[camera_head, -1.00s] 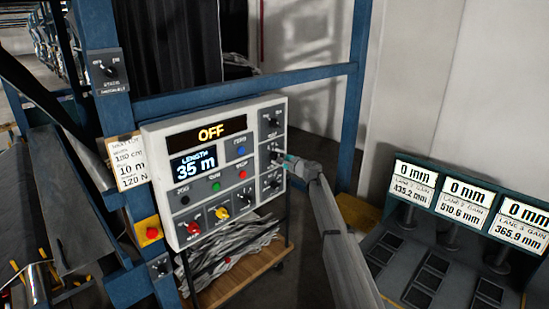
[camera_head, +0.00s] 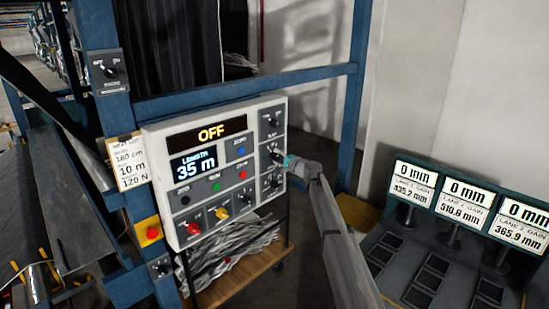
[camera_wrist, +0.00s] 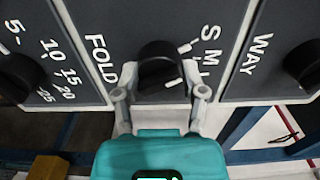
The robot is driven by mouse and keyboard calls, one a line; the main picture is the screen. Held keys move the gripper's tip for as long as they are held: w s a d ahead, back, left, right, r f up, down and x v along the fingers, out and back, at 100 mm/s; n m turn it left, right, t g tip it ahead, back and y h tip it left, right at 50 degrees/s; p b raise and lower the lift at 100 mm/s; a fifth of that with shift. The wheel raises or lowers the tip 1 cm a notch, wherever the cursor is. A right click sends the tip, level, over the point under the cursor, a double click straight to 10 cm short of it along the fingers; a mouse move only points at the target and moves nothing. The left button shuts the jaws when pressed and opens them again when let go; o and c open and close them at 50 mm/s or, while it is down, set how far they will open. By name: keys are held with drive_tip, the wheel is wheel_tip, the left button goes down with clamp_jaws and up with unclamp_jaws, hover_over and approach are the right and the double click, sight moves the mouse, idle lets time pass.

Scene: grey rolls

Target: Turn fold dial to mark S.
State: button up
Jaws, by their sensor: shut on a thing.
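The fold dial (camera_wrist: 160,62) is a black knob on a dark plate of the control panel, beside the word FOLD and the letters S, M and L in the wrist view. My gripper (camera_wrist: 160,90) is shut on it, one pale finger on each side of the knob. A white line on the knob's lower right side shows; I cannot tell which letter it points to. A white tick (camera_wrist: 184,48) lies near S. In the head view my gripper (camera_head: 286,161) is at the right column of the control panel (camera_head: 162,140) and partly covers the middle dial.
Neighbouring dials sit close on both sides, one with numbers (camera_wrist: 18,78) and one marked WAY (camera_wrist: 304,64). The panel shows OFF and 35 m. A blue frame post (camera_head: 355,90) stands behind my arm. Lane displays (camera_head: 465,205) stand at the right.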

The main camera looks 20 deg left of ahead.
drive_tip(key=shift+d+f, duration=0.1)
drive_tip(key=shift+d, duration=0.1)
drive_tip(key=o, duration=1.1)
drive_tip(key=shift+d, duration=0.1)
drive_tip(key=shift+o, duration=0.2)
drive_tip(key=shift+s, duration=0.15)
drive_tip(key=v, duration=1.1)
drive_tip(key=shift+d, duration=0.4)
